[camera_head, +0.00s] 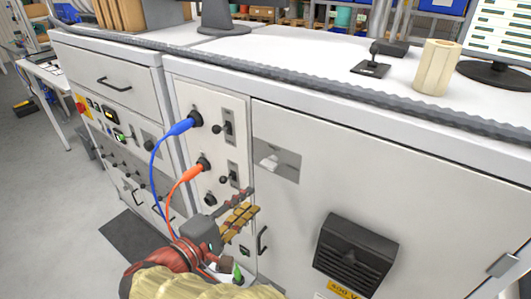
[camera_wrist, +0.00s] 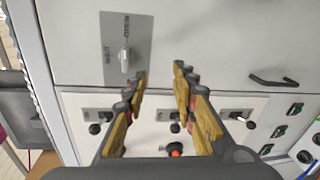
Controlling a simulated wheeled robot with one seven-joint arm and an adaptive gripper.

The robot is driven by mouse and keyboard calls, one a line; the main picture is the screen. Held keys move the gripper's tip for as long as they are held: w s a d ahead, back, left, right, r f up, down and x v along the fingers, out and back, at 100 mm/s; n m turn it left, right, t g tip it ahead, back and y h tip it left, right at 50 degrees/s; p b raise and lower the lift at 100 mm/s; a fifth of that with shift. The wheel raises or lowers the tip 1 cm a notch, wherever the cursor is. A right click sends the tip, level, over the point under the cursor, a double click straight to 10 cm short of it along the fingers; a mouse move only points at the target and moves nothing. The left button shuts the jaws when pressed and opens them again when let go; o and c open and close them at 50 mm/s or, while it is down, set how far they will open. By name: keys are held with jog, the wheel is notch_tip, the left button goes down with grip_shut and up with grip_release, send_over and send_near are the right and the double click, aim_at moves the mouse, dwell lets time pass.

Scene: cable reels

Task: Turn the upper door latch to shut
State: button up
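The door latch is a white handle (camera_head: 269,162) on a grey plate (camera_head: 288,165) at the upper left of the large cabinet door. In the head view the handle lies roughly sideways. The wrist view also shows the latch handle (camera_wrist: 124,61), lengthwise up the picture, on its plate with small lettering that is hard to read. My gripper (camera_head: 250,200) is below and left of the latch in the head view. In the wrist view my gripper (camera_wrist: 161,74) is open, its fingers apart with nothing between them. The latch is to the left of the fingertips, and they appear clear of it.
Blue (camera_head: 180,128) and orange (camera_head: 188,172) cables plug into the panel left of the door, close to my gripper. A black door handle (camera_head: 262,241) and a dark vent (camera_head: 356,252) stick out. Another small latch (camera_head: 503,265) is at the far right. The cabinet top is above.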

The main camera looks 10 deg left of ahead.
jog(key=m+t, duration=0.1)
send_near(266, 167)
jog(key=w, duration=0.2)
jog(key=shift+m+h, duration=0.4)
jog(key=shift+m, duration=0.1)
jog(key=x, duration=0.2)
jog(key=b+x, duration=0.1)
jog(key=x, duration=0.5)
jog(key=shift+s+d+f+b, duration=0.1)
jog(key=shift+f+b, duration=0.15)
jog(key=shift+b, duration=0.05)
jog(key=c, duration=0.4)
jog(key=shift+s, duration=0.1)
grip_shut()
